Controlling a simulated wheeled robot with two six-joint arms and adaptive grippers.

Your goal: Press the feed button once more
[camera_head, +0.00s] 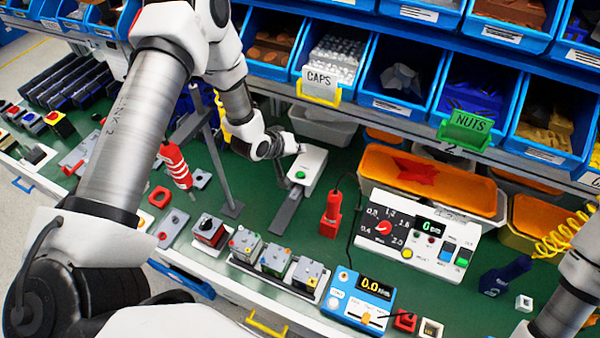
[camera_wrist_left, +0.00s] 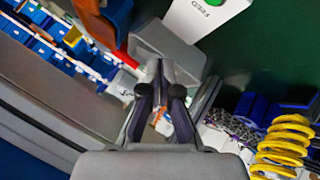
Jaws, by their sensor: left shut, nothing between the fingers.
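The feed button is a green button (camera_head: 299,174) on a white box (camera_head: 311,165) at the end of a grey bar in the head view. In the left wrist view, part of the green button (camera_wrist_left: 238,3) and the white box (camera_wrist_left: 190,18), marked FEED, show at the top edge. My left gripper (camera_head: 299,149) is shut and empty, by the box's far end, apart from the button in the picture. Its closed fingers show in the left wrist view (camera_wrist_left: 160,82). The head view does not clearly show how high the fingertips are. My right gripper is not in view.
A red tool (camera_head: 331,214) stands right of the box. A grey stand (camera_head: 213,150) rises on its left. A white control panel (camera_head: 415,225) and blue meter (camera_head: 357,299) sit on the green bench. Blue bins (camera_head: 337,52) line the back. Green bench around the box is partly clear.

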